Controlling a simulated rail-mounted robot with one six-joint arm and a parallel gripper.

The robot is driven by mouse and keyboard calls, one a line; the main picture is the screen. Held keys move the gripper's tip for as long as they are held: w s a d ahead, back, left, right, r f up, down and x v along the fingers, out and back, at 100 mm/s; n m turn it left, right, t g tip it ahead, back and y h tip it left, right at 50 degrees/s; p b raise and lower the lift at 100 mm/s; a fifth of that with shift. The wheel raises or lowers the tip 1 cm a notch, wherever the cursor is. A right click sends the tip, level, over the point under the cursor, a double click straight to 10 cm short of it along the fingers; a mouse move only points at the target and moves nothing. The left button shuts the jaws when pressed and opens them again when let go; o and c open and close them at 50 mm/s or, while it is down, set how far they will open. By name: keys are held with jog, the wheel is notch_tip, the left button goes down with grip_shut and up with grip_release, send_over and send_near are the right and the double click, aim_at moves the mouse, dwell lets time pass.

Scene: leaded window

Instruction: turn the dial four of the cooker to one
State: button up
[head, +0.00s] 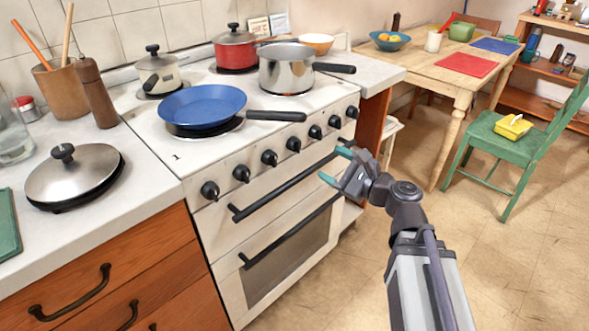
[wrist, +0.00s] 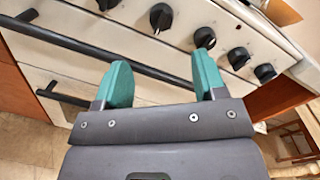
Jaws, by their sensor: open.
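The white cooker (head: 215,235) has a row of several black dials along its sloping front panel. Counting from the left, dial four (head: 293,144) is the middle one; in the wrist view it shows at the top (wrist: 160,17), above the space between my fingers. Its setting and any printed numbers are too small to read. My gripper (head: 337,166) is open and empty, its teal fingers pointing at the cooker front. In the wrist view my gripper (wrist: 161,68) sits below the dial row, apart from the dials.
A black oven handle (head: 290,187) runs below the dials, with a lower handle (head: 290,235) under it. A blue pan (head: 202,106) on the hob has its handle (head: 277,115) above the dials. A steel pot (head: 287,70) stands behind.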

aim_at(300, 147)
jog(key=x, duration=1.1)
jog(key=shift+w+d+f, duration=0.1)
jog(key=shift+w, duration=0.1)
jog(key=c, duration=0.9)
